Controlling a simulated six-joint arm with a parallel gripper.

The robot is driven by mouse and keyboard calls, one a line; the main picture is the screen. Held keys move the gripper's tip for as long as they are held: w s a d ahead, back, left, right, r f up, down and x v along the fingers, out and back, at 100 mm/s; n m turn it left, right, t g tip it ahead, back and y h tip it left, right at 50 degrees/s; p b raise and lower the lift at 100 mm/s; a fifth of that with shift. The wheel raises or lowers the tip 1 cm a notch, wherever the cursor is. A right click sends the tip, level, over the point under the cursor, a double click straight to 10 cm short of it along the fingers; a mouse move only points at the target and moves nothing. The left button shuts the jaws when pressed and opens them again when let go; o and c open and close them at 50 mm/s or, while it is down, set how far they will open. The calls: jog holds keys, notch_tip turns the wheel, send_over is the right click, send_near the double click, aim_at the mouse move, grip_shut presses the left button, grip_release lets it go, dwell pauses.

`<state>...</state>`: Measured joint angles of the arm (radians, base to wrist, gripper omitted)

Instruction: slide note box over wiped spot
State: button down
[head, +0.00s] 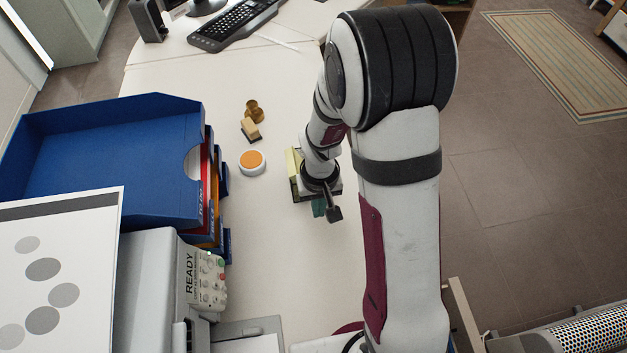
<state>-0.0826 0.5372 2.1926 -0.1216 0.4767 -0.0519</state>
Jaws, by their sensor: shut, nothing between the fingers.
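The note box (295,180) is a dark holder with pale yellow notes, standing on the white desk in the head view. My wrist covers much of it, so only its left side and part of its near edge show. My gripper (322,188) is shut and empty, over or just beside the box. The fingertips are mostly hidden, and I cannot tell whether they touch it. A small teal piece (318,208) shows just below the gripper; I cannot tell what it is. No wiped spot can be made out on the desk.
Left of the box are an orange-topped round pot (252,162), a wooden stamp (250,129) and a blue tray stack (120,150). A grey machine (165,280) stands at front left. A keyboard (235,24) lies at the back. The desk in front of the box is clear.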

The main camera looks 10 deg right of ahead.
jog(key=w, duration=0.1)
jog(key=w+f, duration=0.1)
jog(key=w, duration=0.1)
jog(key=shift+w, duration=0.5)
jog(key=w, duration=1.6)
jog(key=shift+w+a, duration=0.1)
jog(key=shift+a, duration=0.05)
